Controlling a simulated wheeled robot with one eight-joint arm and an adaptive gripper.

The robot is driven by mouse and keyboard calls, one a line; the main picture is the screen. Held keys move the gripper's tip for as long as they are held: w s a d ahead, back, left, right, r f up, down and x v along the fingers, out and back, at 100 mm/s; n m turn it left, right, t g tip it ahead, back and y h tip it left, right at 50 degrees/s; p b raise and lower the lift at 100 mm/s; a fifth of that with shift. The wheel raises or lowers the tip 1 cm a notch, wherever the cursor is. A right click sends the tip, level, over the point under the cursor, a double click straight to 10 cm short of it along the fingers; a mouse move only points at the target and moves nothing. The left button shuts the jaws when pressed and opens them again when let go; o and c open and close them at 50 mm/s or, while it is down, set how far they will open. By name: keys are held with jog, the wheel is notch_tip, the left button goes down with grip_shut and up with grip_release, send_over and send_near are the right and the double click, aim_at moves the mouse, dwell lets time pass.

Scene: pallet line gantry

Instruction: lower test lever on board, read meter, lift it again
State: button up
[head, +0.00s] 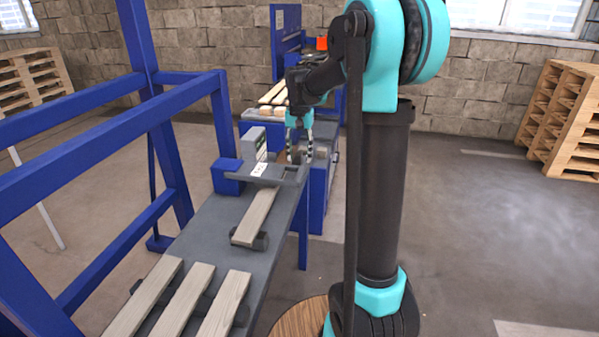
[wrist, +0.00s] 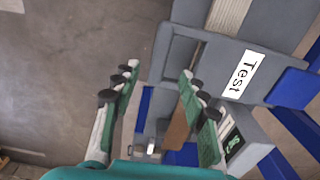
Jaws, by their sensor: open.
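The grey test lever (head: 270,182) spans the conveyor above a pale board (head: 255,218); I cannot tell whether it touches the board. In the wrist view the lever (wrist: 210,58) carries a white label (wrist: 243,75) reading "Test". The meter (head: 254,143) is a grey box behind the lever. In the wrist view its small dark display (wrist: 233,143) shows green marks too small to read. My gripper (head: 300,152) is open and empty near the lever's right end. In the wrist view my gripper (wrist: 159,78) has its right finger close to the lever's grey side arm; contact is unclear.
A blue block (head: 229,177) stands at the lever's left end. Several boards (head: 182,300) lie on the near grey conveyor (head: 205,225). A blue frame (head: 165,130) rises at left. Pallets (head: 563,120) stand at right. The floor right of my arm is free.

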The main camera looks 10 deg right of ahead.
aim_at(299, 174)
notch_tip(299, 174, down, 7)
jog(key=shift+f, duration=0.1)
jog(key=shift+c, duration=0.2)
grip_shut()
dwell(0.3)
